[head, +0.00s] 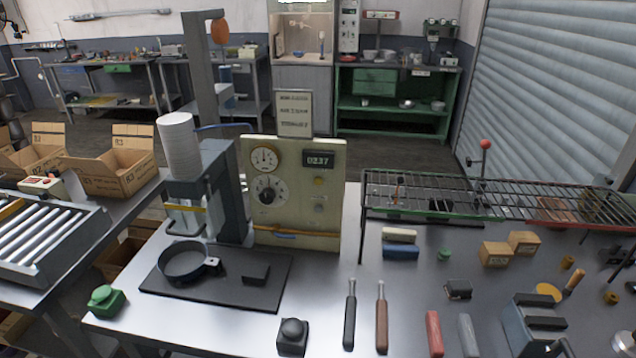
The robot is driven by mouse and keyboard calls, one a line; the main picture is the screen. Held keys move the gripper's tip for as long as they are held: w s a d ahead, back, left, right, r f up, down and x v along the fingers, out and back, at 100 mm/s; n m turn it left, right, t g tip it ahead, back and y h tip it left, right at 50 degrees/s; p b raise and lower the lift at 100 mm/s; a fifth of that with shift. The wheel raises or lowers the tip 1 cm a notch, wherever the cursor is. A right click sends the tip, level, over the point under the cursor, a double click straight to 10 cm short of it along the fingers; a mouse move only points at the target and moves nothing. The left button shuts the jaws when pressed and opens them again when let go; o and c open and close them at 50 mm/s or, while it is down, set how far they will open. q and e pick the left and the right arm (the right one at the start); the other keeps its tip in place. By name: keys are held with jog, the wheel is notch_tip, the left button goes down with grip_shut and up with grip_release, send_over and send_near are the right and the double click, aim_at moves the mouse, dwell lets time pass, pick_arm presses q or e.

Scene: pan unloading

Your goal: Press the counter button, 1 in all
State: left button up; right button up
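A black box with a domed black push button (292,335) stands near the front edge of the metal table. A green box with a round green button (104,299) stands at the table's left front corner. A cream control panel (298,210) at the back of the table carries a counter display (318,160) that appears to read 0237, with dials and small knobs. No label shows which button belongs to the counter. Neither of my grippers can be made out in the head view, and nothing touches either button.
A press (212,195) stands behind a black mat (215,300) bearing a black ring. Two scrapers (350,315) lie right of the domed button. A wire rack (450,195) spans the back right above small blocks. A roller conveyor (45,240) is at left.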

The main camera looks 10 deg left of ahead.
pick_arm(q)
grip_shut()
jog(key=shift+a, duration=0.1)
dwell(1.4)
